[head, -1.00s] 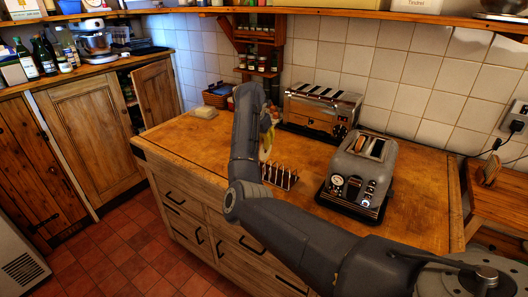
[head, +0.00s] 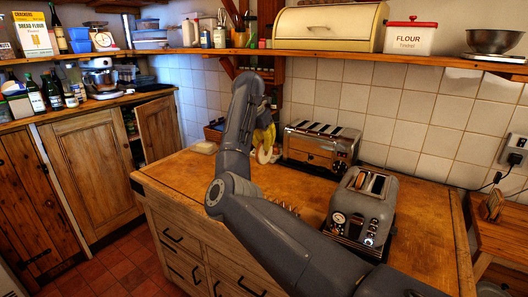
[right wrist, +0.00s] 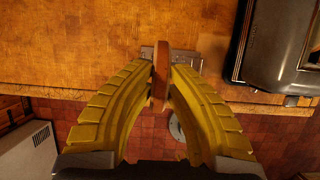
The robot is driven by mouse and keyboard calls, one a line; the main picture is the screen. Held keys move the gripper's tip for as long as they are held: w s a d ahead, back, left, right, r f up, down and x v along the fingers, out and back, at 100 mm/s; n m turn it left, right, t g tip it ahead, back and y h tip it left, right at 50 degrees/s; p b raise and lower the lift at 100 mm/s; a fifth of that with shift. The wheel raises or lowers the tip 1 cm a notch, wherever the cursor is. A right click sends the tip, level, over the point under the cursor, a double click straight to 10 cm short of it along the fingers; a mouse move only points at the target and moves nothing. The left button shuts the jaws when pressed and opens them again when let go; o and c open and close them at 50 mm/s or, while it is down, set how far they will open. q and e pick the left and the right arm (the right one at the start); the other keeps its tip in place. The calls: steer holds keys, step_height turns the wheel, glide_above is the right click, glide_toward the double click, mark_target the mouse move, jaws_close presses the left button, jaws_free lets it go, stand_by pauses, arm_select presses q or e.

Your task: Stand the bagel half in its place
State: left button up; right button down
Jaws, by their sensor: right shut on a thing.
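My right gripper (head: 265,146) has yellow fingers, shut on a bagel half (head: 264,156) held above the wooden counter. The right wrist view shows the bagel half (right wrist: 162,68) edge-on and upright between the fingertips. The toast rack (head: 287,208) stands on the counter below and to the right, mostly hidden behind my right arm. A grey metal thing (right wrist: 188,62), probably the rack, shows behind the bagel half in the right wrist view. The grey toaster (head: 362,208) stands right of the rack, with something brown in one slot. My left gripper is not in view.
A long steel toaster (head: 318,148) stands at the back by the tiled wall. The counter (head: 420,225) is clear right of the grey toaster. A loaded shelf (head: 330,55) runs above.

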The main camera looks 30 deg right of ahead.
steer(key=shift+r, duration=4.85)
